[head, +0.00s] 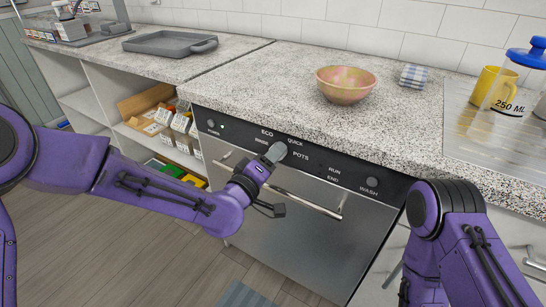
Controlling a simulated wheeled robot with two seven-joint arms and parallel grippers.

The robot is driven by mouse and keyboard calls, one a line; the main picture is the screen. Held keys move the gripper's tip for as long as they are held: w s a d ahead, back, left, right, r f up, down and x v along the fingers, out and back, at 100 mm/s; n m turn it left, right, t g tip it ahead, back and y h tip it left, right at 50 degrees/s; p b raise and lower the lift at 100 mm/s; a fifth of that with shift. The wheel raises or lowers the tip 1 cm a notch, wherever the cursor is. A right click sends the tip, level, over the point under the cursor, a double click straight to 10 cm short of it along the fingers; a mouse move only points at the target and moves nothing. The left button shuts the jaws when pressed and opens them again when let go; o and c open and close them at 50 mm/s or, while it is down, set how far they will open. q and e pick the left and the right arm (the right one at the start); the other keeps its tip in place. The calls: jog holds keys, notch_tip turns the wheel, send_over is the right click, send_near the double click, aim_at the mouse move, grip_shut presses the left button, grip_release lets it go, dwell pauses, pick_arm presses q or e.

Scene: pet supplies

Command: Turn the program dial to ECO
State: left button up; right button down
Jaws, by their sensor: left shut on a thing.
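The program dial (280,149) is a grey knob on the dishwasher's black control panel (225,128). The labels ECO, QUICK, RINSE and POTS are printed around it, with ECO above and to its left. My left gripper (271,157) reaches in from the left and is shut on the dial. The fingers cover part of the dial, and I cannot tell which label its pointer faces. My right arm is at the lower right; its gripper is not in view.
The dishwasher's handle bar (305,203) runs just below my left gripper. A wash button (372,182) is at the panel's right end. Above is a granite counter (260,80) with a pink bowl (345,85). Open shelves with boxes stand to the left.

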pick_arm(q)
jog(key=o, duration=1.1)
jog(key=shift+c, duration=0.2)
jog(key=v, duration=1)
jog(key=shift+s+a, duration=0.15)
jog(key=shift+s, duration=0.05)
